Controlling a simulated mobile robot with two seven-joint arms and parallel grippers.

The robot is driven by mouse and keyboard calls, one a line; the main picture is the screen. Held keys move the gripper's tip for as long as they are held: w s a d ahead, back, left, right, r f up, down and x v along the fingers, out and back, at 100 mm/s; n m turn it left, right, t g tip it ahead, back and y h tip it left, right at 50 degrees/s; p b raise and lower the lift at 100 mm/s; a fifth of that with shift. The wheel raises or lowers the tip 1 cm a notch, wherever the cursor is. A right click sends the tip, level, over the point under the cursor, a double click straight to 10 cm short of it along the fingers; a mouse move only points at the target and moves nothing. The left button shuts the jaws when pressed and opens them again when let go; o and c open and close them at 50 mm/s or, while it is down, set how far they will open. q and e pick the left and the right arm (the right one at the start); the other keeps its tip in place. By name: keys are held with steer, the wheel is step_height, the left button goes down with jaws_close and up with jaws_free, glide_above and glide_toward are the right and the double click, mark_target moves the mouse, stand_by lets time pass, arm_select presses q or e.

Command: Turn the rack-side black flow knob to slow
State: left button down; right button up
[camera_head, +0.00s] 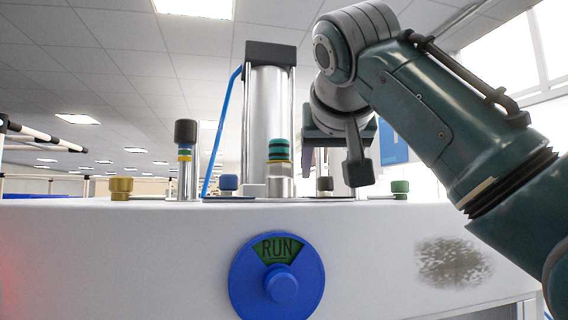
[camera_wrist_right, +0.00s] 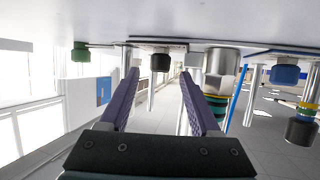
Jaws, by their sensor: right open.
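A small black knob (camera_head: 325,184) sits low on the machine's top, right of the metal cylinder. In the upside-down right wrist view, the black knob (camera_wrist_right: 160,62) shows between the two purple fingers. My right gripper (camera_head: 333,170) is open and empty, close to this knob. The right gripper also shows in the wrist view (camera_wrist_right: 161,76). Whether the fingers stand around the knob or short of it I cannot tell. The knob's setting marks are not readable. My left gripper is not in view.
A green knob (camera_head: 400,187) and a banded post (camera_head: 280,168) flank the black knob. A blue knob (camera_head: 228,183), a black-capped post (camera_head: 186,150) and a gold knob (camera_head: 121,188) stand farther left. A blue RUN dial (camera_head: 277,285) is on the front face.

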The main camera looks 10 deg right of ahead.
steer(key=b+v, duration=0.5)
steer(key=v, duration=0.2)
steer(key=shift+f, duration=0.25)
steer(key=shift+s+r, duration=0.25)
steer(key=shift+s, duration=0.05)
steer(key=shift+a, duration=0.1)
